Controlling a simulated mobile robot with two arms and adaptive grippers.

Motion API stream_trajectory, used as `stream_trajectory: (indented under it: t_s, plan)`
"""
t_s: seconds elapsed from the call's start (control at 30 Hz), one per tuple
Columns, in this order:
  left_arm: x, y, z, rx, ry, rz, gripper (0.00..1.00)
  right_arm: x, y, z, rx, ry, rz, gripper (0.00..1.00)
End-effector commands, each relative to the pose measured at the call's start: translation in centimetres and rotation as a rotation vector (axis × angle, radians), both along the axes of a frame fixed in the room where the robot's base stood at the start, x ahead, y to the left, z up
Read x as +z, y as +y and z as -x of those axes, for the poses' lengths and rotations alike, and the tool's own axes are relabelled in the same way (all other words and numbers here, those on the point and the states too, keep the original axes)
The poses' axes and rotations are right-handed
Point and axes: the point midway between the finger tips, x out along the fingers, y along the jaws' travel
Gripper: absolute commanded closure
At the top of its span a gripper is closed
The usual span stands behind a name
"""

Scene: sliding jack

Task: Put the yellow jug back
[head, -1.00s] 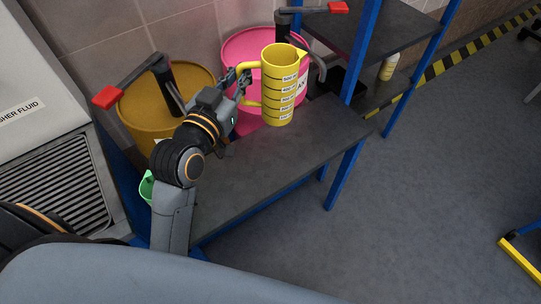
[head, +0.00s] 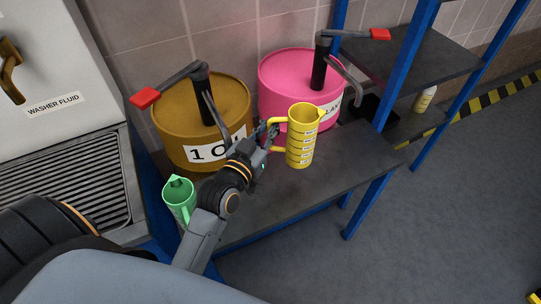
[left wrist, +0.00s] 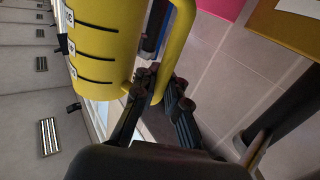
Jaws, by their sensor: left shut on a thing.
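The yellow jug (head: 301,138) has dark level marks and white labels and is upright in the head view, in front of the pink drum. My left gripper (head: 272,136) is shut on its handle, on the jug's left side. In the left wrist view, the jug (left wrist: 108,40) fills the upper left and the fingers (left wrist: 160,92) close around the handle. I cannot tell whether the jug's base touches the dark shelf (head: 265,192) or hangs just above it. My right gripper is not in view.
A pink drum (head: 284,80) and an ochre drum (head: 220,110), both with pumps, stand behind. A green jug (head: 179,200) is at the shelf's left end. Blue posts (head: 404,65) rise at the right.

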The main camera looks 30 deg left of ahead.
Motion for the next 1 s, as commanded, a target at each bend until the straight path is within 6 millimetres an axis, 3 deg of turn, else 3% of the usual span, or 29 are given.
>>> stream_trajectory:
  t_s: [0.03,0.2,0.43,0.6,1.0]
  plan:
    - [-1.7,0.0,0.0,-0.002,0.005,-0.001,1.0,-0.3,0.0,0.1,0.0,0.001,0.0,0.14]
    - [-5.1,0.0,0.0,-0.001,0.002,-0.002,1.0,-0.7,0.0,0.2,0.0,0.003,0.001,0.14]
    - [-7.1,0.0,0.0,-0.001,0.0,0.0,1.0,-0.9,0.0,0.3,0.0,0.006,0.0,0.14]
    - [-9.8,0.0,0.0,-0.001,0.001,-0.002,1.0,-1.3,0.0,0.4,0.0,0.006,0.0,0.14]
    - [-10.7,0.0,0.0,0.0,-0.002,0.0,1.0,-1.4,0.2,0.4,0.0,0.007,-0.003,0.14]
